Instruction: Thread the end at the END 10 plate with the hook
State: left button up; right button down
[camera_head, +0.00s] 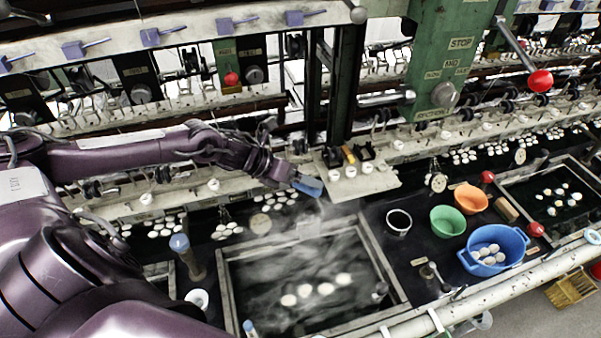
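My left arm reaches in from the left, and its gripper (290,178) is over the back edge of the middle basin. A small blue piece (308,186) shows at its tip; I cannot tell if it is held or part of the fingers. A pale tray (378,187) just right of the gripper carries small dark and yellow tools (349,155). I cannot make out which of them, if any, is the hook. The END 10 plate and the thread end are too small to tell. My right gripper is not in view.
The steaming middle basin (398,290) holds several white cocoons (325,288). To its right stand a green bowl (447,221), an orange bowl (470,198) and a blue tub (493,248) with cocoons. A green post (445,60) and red-knobbed lever (540,80) rise behind.

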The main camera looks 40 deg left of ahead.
aim_at(298, 188)
pick_arm(q)
jog(key=w+a+f+b, duration=0.2)
jog(key=a+f+b, duration=0.3)
jog(key=a, duration=0.1)
jog(key=shift+f, duration=0.3)
dwell(0.6)
jog(key=s+d+r+p, duration=0.1)
jog(key=d+p, duration=0.1)
jog(key=s+d+r+p, duration=0.2)
jog(key=shift+s+d+p, duration=0.1)
jog(key=shift+s+p, duration=0.1)
jog(key=shift+p, duration=0.2)
jog(key=shift+s+d+r, duration=0.15)
jog(key=shift+s+d, duration=0.1)
jog(key=shift+d, duration=0.05)
